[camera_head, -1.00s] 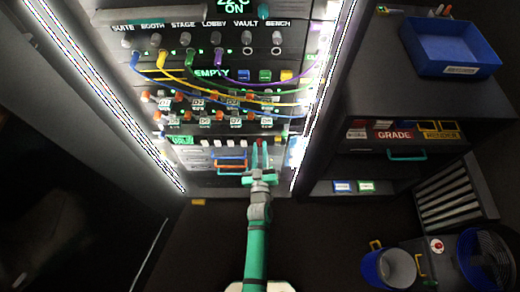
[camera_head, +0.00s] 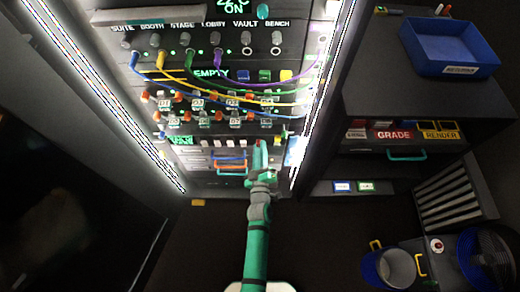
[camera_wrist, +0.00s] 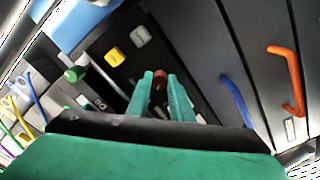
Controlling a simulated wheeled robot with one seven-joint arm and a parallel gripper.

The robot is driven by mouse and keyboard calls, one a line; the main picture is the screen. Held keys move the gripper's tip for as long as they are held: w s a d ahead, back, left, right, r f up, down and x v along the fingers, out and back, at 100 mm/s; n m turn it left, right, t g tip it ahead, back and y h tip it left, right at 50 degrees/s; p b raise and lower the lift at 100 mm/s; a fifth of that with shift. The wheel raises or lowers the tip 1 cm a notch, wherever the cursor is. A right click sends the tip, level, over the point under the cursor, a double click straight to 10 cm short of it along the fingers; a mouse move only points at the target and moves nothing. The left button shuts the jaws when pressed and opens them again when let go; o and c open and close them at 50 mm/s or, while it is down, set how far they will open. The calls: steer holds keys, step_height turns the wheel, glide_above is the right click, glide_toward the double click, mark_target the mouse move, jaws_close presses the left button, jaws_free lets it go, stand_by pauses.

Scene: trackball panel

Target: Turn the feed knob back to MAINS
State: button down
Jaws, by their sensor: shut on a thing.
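The feed knob seems to be the small dark red knob (camera_wrist: 160,77) on the dark panel face, seen between my fingertips in the wrist view. My gripper (camera_wrist: 160,88) has its two green fingers on either side of it, shut on it. In the head view my gripper (camera_head: 257,158) reaches the lower right of the lit rack, and the fingers hide most of the knob. I cannot read the knob's markings or which setting it points to.
Blue and orange handles (camera_head: 230,165) sit just left of my gripper. Coloured cables (camera_head: 190,75) hang across the rack above. A cabinet with a blue tray (camera_head: 450,48) stands to the right. A bucket (camera_head: 390,268) and a fan (camera_head: 488,258) are on the floor.

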steer(key=shift+r, duration=0.1)
steer(key=c, duration=1.6)
jaws_free()
steer(key=shift+w, duration=0.1)
steer(key=s, duration=1.1)
